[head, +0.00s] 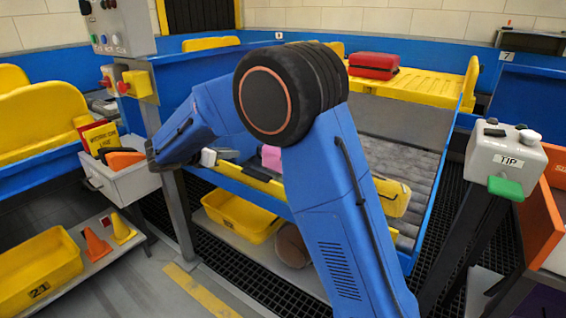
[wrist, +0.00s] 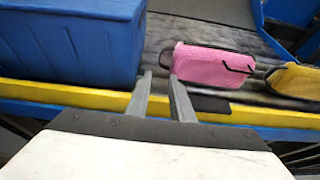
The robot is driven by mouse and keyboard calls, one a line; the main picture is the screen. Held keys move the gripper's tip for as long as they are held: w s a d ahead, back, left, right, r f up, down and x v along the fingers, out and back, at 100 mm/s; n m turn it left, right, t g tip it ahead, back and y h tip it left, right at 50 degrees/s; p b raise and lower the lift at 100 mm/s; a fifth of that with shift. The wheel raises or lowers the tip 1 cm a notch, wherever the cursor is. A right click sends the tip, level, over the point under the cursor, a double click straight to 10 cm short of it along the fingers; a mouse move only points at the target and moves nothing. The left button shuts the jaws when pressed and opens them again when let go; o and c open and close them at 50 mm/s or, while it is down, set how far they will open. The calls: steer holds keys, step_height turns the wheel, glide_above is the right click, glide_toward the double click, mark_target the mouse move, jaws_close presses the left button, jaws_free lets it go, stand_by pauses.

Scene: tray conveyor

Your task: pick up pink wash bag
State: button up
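The pink wash bag (wrist: 208,67) lies on the grey conveyor in the wrist view, with a dark handle at its right end. In the head view only a small part of the pink bag (head: 271,156) shows behind my arm. My gripper (wrist: 160,78) is empty, its two grey fingers apart with a gap between them. The fingertips are just left of the pink bag in the picture, over the yellow conveyor edge. I cannot tell whether the right finger touches the bag.
A large blue ribbed box (wrist: 70,42) is close left of my fingers. A yellow bag (wrist: 295,79) lies right of the pink one; it also shows in the head view (head: 391,197). A yellow rail (wrist: 60,97) runs along the conveyor's near edge. A red case (head: 373,65) sits farther back.

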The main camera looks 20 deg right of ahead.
mark_target(258, 155)
steer(key=x, duration=1.2)
steer(key=shift+w+d+f, duration=0.15)
steer(key=shift+d+f, duration=0.1)
steer(key=x, duration=0.4)
steer(key=shift+w+f, duration=0.1)
steer(key=shift+w, duration=0.05)
steer(key=shift+c, duration=0.4)
jaws_close()
